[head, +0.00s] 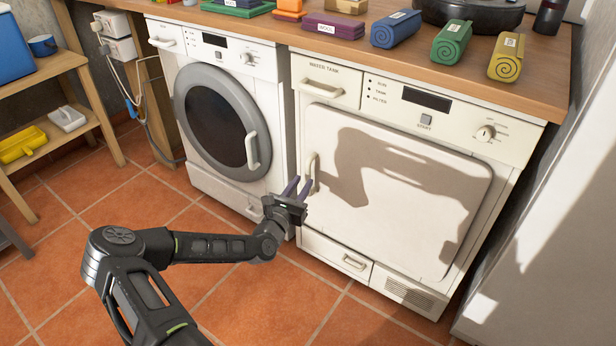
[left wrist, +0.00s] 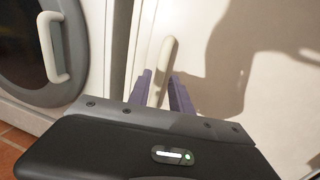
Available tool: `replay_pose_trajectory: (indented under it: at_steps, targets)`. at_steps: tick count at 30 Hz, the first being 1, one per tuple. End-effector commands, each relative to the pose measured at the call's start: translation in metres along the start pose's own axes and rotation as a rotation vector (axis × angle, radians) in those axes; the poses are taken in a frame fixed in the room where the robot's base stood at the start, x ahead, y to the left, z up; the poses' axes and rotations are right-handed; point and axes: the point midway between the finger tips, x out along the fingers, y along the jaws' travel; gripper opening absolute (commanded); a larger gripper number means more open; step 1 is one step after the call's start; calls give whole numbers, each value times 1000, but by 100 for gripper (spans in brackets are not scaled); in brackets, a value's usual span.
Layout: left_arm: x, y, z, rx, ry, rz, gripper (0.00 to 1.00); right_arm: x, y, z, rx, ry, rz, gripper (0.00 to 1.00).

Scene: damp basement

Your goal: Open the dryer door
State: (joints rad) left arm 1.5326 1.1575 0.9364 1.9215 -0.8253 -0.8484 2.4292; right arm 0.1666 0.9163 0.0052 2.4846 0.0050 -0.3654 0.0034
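The dryer (head: 420,130) is the right-hand white machine, labelled "WATER TANK", with a square door (head: 395,190) that looks shut. Its vertical cream handle (head: 313,173) is on the door's left edge. My left gripper (head: 298,186) is at the lower part of this handle, its two purple fingers apart. In the left wrist view the handle (left wrist: 165,62) stands up between and beyond the open fingers (left wrist: 164,88). I cannot tell whether the fingers touch it. My right gripper is not in view.
A washing machine (head: 218,115) with a round door stands left of the dryer. A wooden worktop (head: 350,40) above carries rolled and folded cloths. A wooden shelf (head: 75,130) is at the left, a pale wall panel (head: 545,230) at the right. The tiled floor in front is clear.

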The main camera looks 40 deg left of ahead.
Motion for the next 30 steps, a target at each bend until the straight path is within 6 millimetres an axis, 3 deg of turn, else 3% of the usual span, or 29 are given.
replay_pose_trajectory:
  at_steps: [9, 19, 30]
  targets:
    - [45, -1, -2, 1, 0, -1, 25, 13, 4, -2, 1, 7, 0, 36]
    - [50, 0, -1, 0, 1, -1, 25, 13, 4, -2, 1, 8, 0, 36]
    - [50, 0, -1, 1, 1, -1, 0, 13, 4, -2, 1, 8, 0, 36]
